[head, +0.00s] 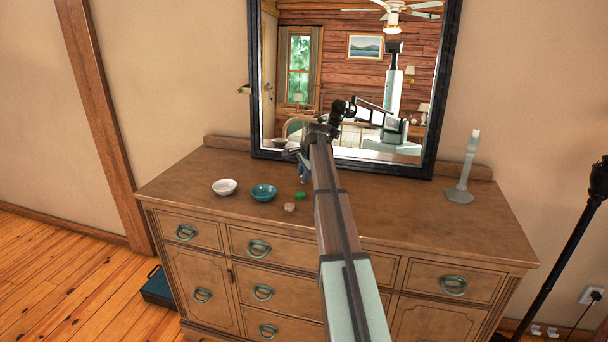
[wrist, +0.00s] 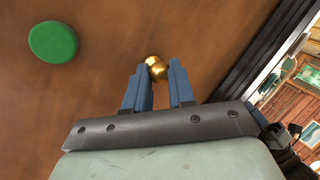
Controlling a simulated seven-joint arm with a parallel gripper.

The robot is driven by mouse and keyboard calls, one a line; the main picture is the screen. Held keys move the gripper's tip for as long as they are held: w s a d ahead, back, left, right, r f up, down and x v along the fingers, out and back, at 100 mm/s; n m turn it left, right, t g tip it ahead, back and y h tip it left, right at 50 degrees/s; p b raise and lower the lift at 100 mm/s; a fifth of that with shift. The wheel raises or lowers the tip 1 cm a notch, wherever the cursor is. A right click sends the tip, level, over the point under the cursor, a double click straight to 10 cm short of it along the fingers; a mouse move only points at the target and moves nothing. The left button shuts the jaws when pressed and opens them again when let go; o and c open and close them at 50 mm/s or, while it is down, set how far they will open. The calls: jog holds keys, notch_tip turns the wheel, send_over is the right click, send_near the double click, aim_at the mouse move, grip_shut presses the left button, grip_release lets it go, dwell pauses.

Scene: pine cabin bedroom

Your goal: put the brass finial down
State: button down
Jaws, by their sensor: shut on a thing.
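The brass finial (wrist: 157,69) is a shiny gold rounded piece between the fingertips of my gripper (wrist: 158,75) in the wrist view. My gripper is shut on it, with the brown dresser top (wrist: 105,95) behind it. I cannot tell whether the finial touches the wood. In the head view my arm reaches over the dresser (head: 420,215), and the blue fingers of my gripper (head: 303,174) show beside it, near the mirror. The finial cannot be made out in that view.
A white bowl (head: 224,187), a teal bowl (head: 264,193), a small green disc (head: 300,195) and a pinkish-beige round object (head: 290,207) are left of my arm. A dark-framed mirror (head: 437,90) stands at the back. A pale candlestick (head: 465,170) stands right. The dresser's right front is clear.

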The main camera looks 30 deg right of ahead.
jog(key=shift+f, duration=0.1)
jog(key=c, duration=0.9)
grip_release()
jog(key=shift+c, duration=0.2)
jog(key=v, duration=1.2)
